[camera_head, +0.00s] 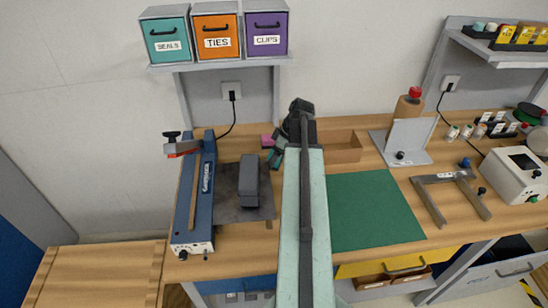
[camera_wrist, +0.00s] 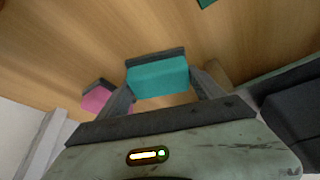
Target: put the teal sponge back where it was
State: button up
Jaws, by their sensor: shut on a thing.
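The teal sponge (camera_wrist: 158,79) has a dark layer along one long side. In the wrist view it sits between the two fingers of my gripper (camera_wrist: 162,90), which is shut on it. In the head view my gripper (camera_head: 279,150) is over the back of the workbench, and a small teal patch of the sponge (camera_head: 274,158) shows beside it. A pink sponge (camera_wrist: 97,98) with a dark layer lies just left of my left finger; it also shows in the head view (camera_head: 267,141). I cannot tell whether the teal sponge touches the bench.
An open cardboard box (camera_head: 341,153) stands right of my gripper, beyond the green mat (camera_head: 372,210). A dark grey block (camera_head: 248,180) on a dark plate and a long blue tool (camera_head: 197,195) stand left. A shelf with labelled bins (camera_head: 217,36) hangs above.

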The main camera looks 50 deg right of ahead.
jog(key=o, duration=1.2)
jog(key=p+v, duration=0.7)
jog(key=shift+d+r, duration=0.25)
jog(key=shift+r, duration=0.1)
